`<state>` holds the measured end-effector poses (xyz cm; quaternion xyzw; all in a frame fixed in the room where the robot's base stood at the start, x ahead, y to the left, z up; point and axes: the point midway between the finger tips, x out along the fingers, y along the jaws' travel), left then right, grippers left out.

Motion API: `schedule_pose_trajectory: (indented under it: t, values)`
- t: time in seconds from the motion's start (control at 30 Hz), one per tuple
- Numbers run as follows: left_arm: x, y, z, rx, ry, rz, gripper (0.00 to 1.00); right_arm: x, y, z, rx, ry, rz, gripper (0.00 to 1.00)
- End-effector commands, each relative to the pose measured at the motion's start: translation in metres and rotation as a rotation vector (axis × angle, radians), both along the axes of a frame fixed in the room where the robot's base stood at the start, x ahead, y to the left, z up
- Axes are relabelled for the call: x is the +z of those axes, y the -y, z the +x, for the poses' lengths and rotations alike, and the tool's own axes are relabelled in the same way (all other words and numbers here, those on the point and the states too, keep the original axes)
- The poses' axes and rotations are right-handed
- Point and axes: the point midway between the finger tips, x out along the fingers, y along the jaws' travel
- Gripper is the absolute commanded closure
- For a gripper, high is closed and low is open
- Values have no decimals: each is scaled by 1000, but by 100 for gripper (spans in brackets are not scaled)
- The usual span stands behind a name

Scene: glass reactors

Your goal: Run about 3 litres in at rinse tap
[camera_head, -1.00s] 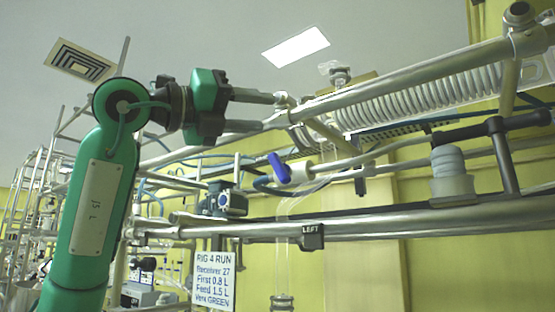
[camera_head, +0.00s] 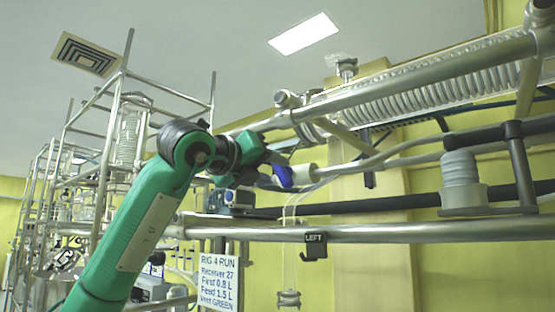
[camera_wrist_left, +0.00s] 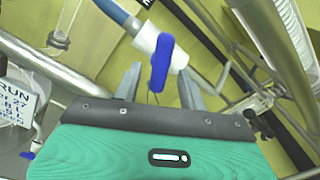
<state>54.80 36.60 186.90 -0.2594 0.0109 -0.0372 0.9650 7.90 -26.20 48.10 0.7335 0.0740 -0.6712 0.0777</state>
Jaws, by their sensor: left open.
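A tap with a blue lever (camera_head: 283,177) and a white body (camera_head: 304,175) sits on a line below the upper steel rail; I cannot read a label naming it. In the left wrist view the lever (camera_wrist_left: 162,62) stands in front of its white body (camera_wrist_left: 150,38), with a blue hose (camera_wrist_left: 112,10) running off up-left. My left gripper (camera_wrist_left: 160,74) is open, its fingers on either side of the lever's lower end; contact cannot be told. In the head view my left gripper (camera_head: 268,172) is at the tap, its fingers mostly hidden. My right gripper is not in view.
Steel rails (camera_head: 400,233) and a coiled glass condenser (camera_head: 430,95) cross the right side. A white RIG 4 RUN sign (camera_head: 217,282) hangs below. A blue-grey device (camera_head: 230,198) sits close left of the tap.

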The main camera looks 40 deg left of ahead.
Motion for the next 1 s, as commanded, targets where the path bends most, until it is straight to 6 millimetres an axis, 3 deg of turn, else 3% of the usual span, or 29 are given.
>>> schedule_pose_trajectory:
  t: [0.2, 0.57, 0.77, 1.0]
  values:
    - [1, 2, 24, 0, -1, -1, 58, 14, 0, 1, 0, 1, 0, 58]
    - [0, 2, 28, -1, 0, -1, 58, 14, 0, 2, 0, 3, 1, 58]
    - [0, 2, 28, -1, 0, -1, 96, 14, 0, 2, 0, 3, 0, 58]
    - [-1, 2, 28, -1, 2, 14, 97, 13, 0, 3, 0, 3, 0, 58]
